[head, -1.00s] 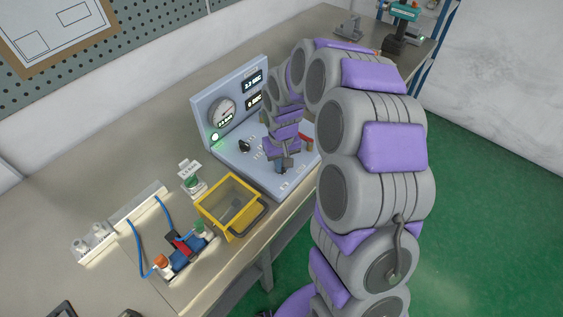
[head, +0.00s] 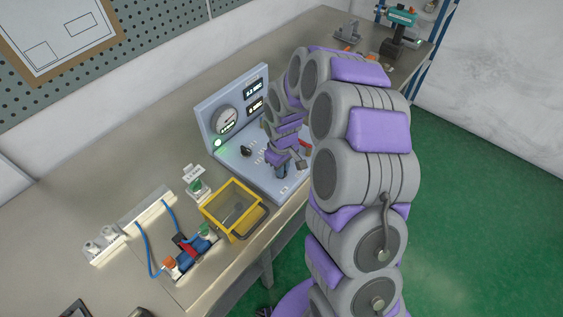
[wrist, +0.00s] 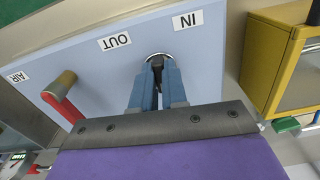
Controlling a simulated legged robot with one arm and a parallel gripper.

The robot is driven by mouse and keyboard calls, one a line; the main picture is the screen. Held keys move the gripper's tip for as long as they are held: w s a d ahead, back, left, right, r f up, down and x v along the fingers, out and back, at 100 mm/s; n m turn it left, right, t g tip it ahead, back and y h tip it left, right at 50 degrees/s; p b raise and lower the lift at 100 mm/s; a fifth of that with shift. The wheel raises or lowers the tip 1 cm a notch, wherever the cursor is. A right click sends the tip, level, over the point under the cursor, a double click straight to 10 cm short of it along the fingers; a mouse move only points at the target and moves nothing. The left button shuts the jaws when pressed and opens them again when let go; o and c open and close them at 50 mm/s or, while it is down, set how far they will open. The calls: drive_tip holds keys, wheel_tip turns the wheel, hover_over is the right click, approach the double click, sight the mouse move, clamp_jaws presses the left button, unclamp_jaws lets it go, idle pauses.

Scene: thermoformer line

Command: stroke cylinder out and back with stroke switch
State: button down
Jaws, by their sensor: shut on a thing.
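The stroke switch shows in the wrist view as a short black lever (wrist: 156,64) in a round collar, between the IN and OUT labels on a light blue panel (wrist: 205,65). My gripper (wrist: 157,90) has its two blue fingers shut on this lever. In the head view my gripper (head: 281,170) is over the front of the blue-grey console (head: 262,180), and the lever is hidden there. I cannot clearly make out the cylinder in either view.
A red-handled lever (wrist: 65,100) is by the AIR label. The console's upright panel holds a round gauge (head: 226,120), displays and a lit green lamp (head: 218,142). A yellow-framed box (head: 232,235) stands close to the left. Blue hoses (head: 147,250) run to fittings farther left.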

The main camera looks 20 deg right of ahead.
drive_tip(key=n+p, duration=0.3)
drive_tip(key=n, duration=0.1)
drive_tip(key=shift+r, duration=0.1)
drive_tip(key=shift+n+p, duration=1.15)
drive_tip(key=shift+n, duration=0.25)
drive_tip(key=shift+w, duration=0.1)
drive_tip(key=c, duration=1.2)
unclamp_jaws()
drive_tip(key=shift+d, duration=0.1)
drive_tip(key=shift+o, duration=0.2)
wheel_tip(320, 180, up, 17)
drive_tip(key=p, duration=0.1)
